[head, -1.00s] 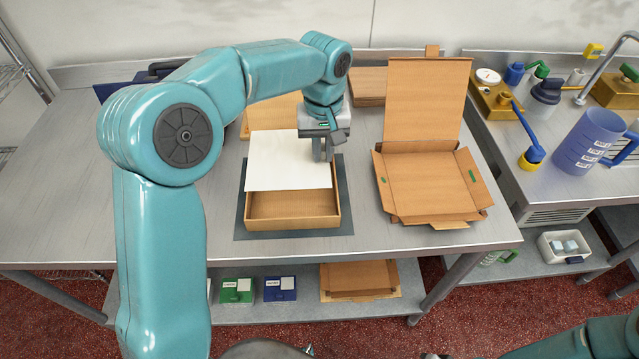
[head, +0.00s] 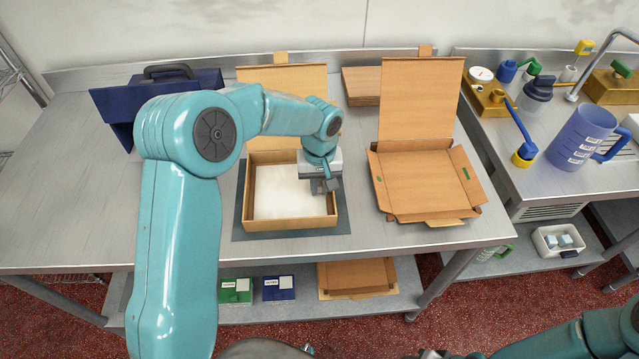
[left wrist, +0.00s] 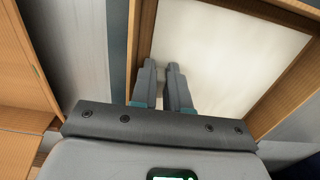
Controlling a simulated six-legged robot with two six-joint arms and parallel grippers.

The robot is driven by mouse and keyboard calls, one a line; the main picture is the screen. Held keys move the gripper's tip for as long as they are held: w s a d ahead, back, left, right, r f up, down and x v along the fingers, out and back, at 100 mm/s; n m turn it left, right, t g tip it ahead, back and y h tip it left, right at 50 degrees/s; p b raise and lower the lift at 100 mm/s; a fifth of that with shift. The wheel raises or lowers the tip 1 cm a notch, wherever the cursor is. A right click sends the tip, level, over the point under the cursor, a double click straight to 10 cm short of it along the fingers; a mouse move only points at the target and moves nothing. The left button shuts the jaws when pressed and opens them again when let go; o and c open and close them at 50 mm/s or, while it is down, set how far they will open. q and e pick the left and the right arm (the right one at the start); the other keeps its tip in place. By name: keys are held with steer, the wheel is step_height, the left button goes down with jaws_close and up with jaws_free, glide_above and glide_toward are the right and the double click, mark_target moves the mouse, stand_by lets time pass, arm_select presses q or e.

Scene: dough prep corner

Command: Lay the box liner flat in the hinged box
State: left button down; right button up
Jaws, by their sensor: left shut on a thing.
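The hinged box (head: 290,223) stands on a dark mat with its lid (head: 285,82) raised behind it. The white box liner (head: 283,198) lies inside the box and looks level, low between the walls. My left gripper (head: 325,187) is at the box's right wall, shut on the liner's right side. In the left wrist view my left gripper's fingers (left wrist: 160,70) are close together over the white liner (left wrist: 222,45), with the box wall (left wrist: 283,92) around it. The fingers hide the spot where they meet the liner. My right gripper is out of view.
A second open box (head: 422,185) stands to the right, its lid upright. A stack of brown boards (head: 362,86) and a navy case (head: 165,88) are at the back. The bench is clear at the left and along the front.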

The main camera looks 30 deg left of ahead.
arm_select(q)
steer(key=c, duration=1.4)
jaws_free()
steer(key=shift+w+f, duration=0.1)
steer(key=shift+f, duration=0.05)
step_height(320, 180, up, 12)
steer(key=shift+b, duration=0.35)
